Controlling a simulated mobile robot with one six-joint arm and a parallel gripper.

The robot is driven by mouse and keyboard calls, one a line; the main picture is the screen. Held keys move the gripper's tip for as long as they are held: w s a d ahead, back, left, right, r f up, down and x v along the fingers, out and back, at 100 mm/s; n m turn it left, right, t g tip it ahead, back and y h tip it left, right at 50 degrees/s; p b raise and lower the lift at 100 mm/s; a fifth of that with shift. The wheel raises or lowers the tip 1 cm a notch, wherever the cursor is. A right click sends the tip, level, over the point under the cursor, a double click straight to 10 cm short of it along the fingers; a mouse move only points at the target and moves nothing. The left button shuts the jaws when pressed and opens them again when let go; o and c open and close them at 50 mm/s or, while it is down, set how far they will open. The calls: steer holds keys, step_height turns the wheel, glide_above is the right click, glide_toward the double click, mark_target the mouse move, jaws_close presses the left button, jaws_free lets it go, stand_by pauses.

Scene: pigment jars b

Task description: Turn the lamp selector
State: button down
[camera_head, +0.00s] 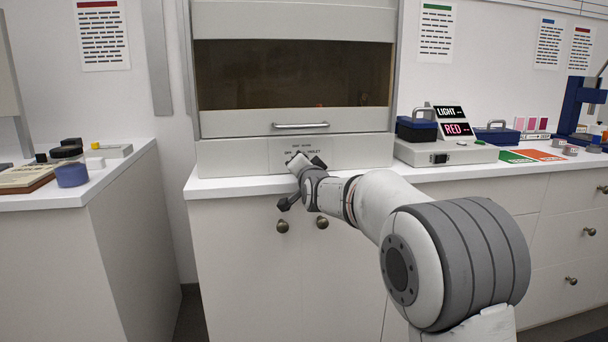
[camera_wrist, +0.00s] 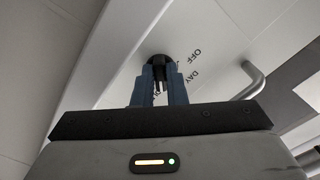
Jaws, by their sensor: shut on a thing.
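The lamp selector is a black round knob (camera_wrist: 158,61) on the pale front panel of the cabinet. The wrist view shows the words OFF and DAY printed beside it. My gripper (camera_wrist: 158,76) is shut on the knob, with one blue-grey finger on each side. In the head view my gripper (camera_head: 298,162) reaches the panel (camera_head: 350,152) below the cabinet's window, and it hides most of the knob. The word VIOLET shows right of the gripper and OFF left of it. The knob's pointer cannot be made out clearly.
A handle bar (camera_head: 301,125) runs along the sash above the panel; it also shows in the wrist view (camera_wrist: 251,79). Cupboard knobs (camera_head: 282,226) sit below the counter edge. A LIGHT/RED display (camera_head: 453,122) stands right of the cabinet. A left counter (camera_head: 102,178) holds jars.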

steer(key=shift+m+b, duration=0.75)
steer(key=shift+m, duration=0.45)
steer(key=c, duration=1.5)
jaws_free()
steer(key=shift+o, duration=0.2)
steer(key=v, duration=0.7)
steer(key=shift+s+p, duration=0.4)
steer(key=shift+p, duration=0.05)
steer(key=shift+d+r, duration=0.1)
